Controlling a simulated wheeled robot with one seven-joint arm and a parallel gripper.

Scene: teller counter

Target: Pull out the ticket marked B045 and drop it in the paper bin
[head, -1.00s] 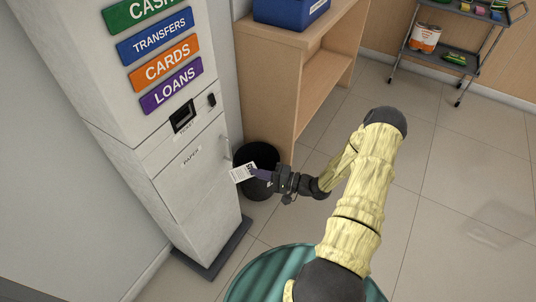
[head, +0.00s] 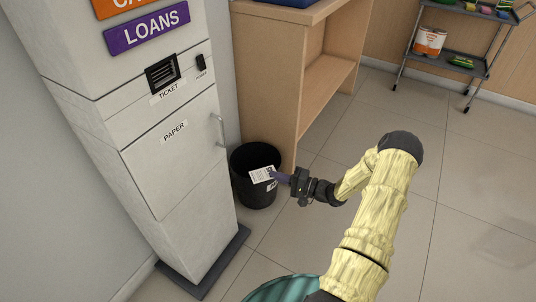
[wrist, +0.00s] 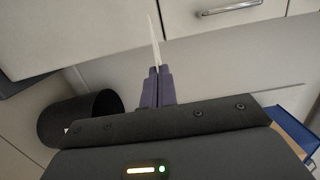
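A white printed ticket (head: 262,174) is pinched in my gripper (head: 281,178); its marking is too small to read. In the wrist view the ticket (wrist: 155,42) stands edge-on between the purple fingers of my gripper (wrist: 157,72), which are shut on it. The black round paper bin (head: 244,189) stands on the floor beside the kiosk. The bin (wrist: 75,120) also shows at the left in the wrist view, to the side of the fingers.
The white ticket kiosk (head: 190,150) stands left of the bin, with a ticket slot (head: 161,72) and a door handle (head: 219,130). A wooden shelf unit (head: 285,75) is right behind the bin. A trolley (head: 440,70) stands at the back right. The floor at right is clear.

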